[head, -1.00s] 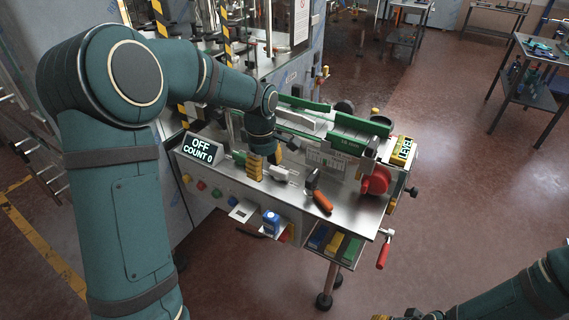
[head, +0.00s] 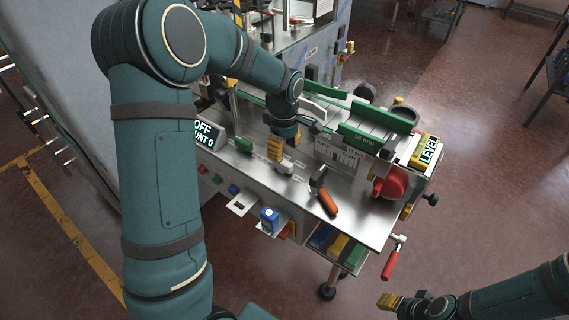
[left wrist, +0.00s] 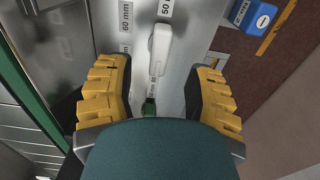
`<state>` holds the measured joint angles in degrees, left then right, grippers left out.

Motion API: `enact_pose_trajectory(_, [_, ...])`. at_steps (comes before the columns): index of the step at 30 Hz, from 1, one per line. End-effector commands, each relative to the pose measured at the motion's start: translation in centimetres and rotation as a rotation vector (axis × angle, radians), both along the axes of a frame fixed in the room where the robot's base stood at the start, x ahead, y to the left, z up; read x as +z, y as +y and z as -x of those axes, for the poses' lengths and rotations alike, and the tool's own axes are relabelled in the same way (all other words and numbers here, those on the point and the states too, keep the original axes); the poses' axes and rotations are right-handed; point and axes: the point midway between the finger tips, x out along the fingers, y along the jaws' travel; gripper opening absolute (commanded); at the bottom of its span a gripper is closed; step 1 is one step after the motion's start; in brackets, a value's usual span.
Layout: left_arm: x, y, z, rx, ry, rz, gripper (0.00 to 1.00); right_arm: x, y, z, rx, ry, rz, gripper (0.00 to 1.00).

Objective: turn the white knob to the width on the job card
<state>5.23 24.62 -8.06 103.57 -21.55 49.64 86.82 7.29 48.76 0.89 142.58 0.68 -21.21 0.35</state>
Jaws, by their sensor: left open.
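The white knob (left wrist: 160,48) is a narrow bar on the steel panel, with printed width labels around it; "60 mm" (left wrist: 125,20) and "50" (left wrist: 166,8) are readable. In the head view the knob (head: 285,168) shows partly, just below my left gripper (head: 275,152). In the left wrist view my left gripper (left wrist: 158,100) is open, its yellow fingers on either side of the knob's line, apparently not touching it. My right gripper (head: 390,301) is at the bottom right, away from the machine; its opening is unclear. A printed white card (head: 336,156) stands behind the knob, its text too small to read.
A red knob (head: 391,184) and red-handled crank (head: 391,263) are at the right end.

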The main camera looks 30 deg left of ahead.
Motion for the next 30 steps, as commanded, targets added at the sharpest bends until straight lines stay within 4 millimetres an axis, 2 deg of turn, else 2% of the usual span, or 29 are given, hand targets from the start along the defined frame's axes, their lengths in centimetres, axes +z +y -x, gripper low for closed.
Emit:
enact_pose_trajectory(1, [-1.2, 0.0, 0.1, 0.000, 0.005, 0.001, 0.53, -0.2, 0.0, 0.1, 0.002, 0.002, 0.000, 0.47])
enact_pose_trajectory(3, [-2.4, 0.0, 0.1, 0.000, 0.004, 0.002, 0.53, -0.4, 0.0, 0.1, 0.002, 0.002, 0.000, 0.47])
enact_pose_trajectory(9, [-4.9, 0.0, 0.0, 0.000, 0.002, 0.001, 0.53, -0.6, 0.0, 0.2, 0.004, 0.005, -0.001, 0.47])
enact_pose_trajectory(15, [-5.8, 0.0, 0.0, 0.000, 0.000, 0.001, 0.53, -0.7, 0.0, 0.3, 0.004, 0.006, -0.002, 0.47])
enact_pose_trajectory(22, [-5.9, 0.0, 0.0, 0.000, 0.000, 0.001, 0.53, -0.7, 0.1, 0.3, 0.004, 0.006, -0.002, 0.47])
enact_pose_trajectory(23, [-5.9, 0.0, 0.0, 0.000, 0.000, 0.001, 0.55, -0.7, 0.1, 0.3, 0.004, 0.006, -0.002, 0.47])
enact_pose_trajectory(27, [-5.9, 0.0, 0.0, 0.000, 0.000, 0.001, 0.06, -0.7, 0.1, 0.2, 0.004, 0.006, -0.002, 0.47])
enact_pose_trajectory(28, [-5.9, 0.0, 0.0, 0.000, 0.000, 0.001, 0.00, -0.7, 0.1, 0.2, 0.004, 0.006, -0.002, 0.47])
enact_pose_trajectory(30, [-5.9, 0.0, 0.0, 0.000, 0.000, 0.001, 0.00, -0.7, 0.1, 0.2, 0.004, 0.006, -0.002, 0.47])
